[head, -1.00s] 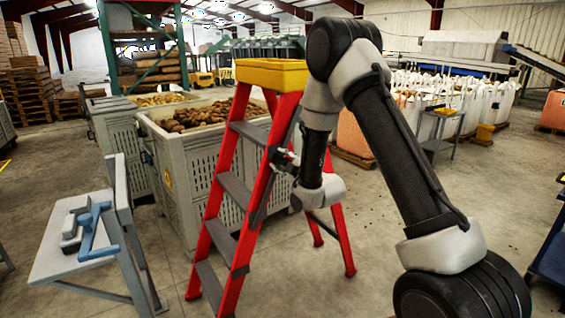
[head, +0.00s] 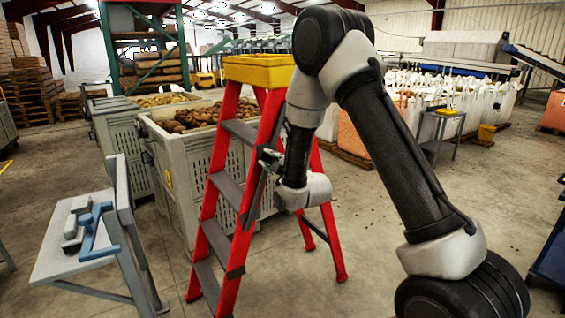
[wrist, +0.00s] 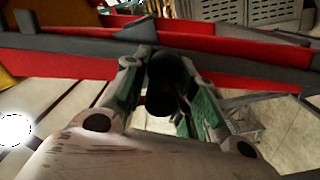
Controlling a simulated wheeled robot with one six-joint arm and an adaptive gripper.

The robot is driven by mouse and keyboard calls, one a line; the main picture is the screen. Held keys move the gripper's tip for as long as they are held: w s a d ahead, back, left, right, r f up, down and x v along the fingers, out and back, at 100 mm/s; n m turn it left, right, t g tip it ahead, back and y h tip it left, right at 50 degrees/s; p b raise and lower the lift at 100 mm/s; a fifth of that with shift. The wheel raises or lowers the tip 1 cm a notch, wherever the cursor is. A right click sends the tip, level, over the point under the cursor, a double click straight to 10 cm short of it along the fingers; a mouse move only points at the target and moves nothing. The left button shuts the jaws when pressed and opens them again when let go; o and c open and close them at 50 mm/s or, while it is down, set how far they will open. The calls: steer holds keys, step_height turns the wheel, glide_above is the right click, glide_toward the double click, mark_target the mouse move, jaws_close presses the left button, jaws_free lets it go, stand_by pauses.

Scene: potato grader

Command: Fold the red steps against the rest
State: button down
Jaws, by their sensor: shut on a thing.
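The red steps (head: 226,170) stand in the middle of the head view, with grey treads and a yellow top (head: 259,70). Their front and rear legs are spread apart, feet on the floor. My gripper (head: 271,160) is at the right front rail, partway up, and is shut on the steps. In the wrist view a red rail with a dark grey edge (wrist: 240,45) runs across beyond my gripper (wrist: 165,85). A dark round part lies between the fingers; the exact contact is hidden. I cannot tell which thing is the rest.
A grey crate of potatoes (head: 180,178) stands close behind the steps, with another crate (head: 119,140) beyond. A grey stand with a blue tool (head: 90,225) is at the left. White bags (head: 478,108) and a small grey table (head: 441,130) are at the right.

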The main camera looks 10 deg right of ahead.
steer(key=s+a+r+n, duration=0.1)
steer(key=s+a, duration=0.3)
steer(key=a, duration=0.9)
steer(key=s+a+r+n, duration=0.1)
steer(key=s+a, duration=0.3)
steer(key=a, duration=0.9)
steer(key=s+a+r+n, duration=0.2)
steer(key=s+a, duration=0.3)
steer(key=a, duration=0.9)
steer(key=shift+n, duration=0.5)
steer(key=shift+s+a+f, duration=0.1)
steer(key=shift+s+a, duration=0.05)
steer(key=shift+s, duration=0.05)
steer(key=c, duration=1.3)
jaws_free()
steer(key=shift+a, duration=0.2)
steer(key=shift+d, duration=0.15)
steer(key=v, duration=1.2)
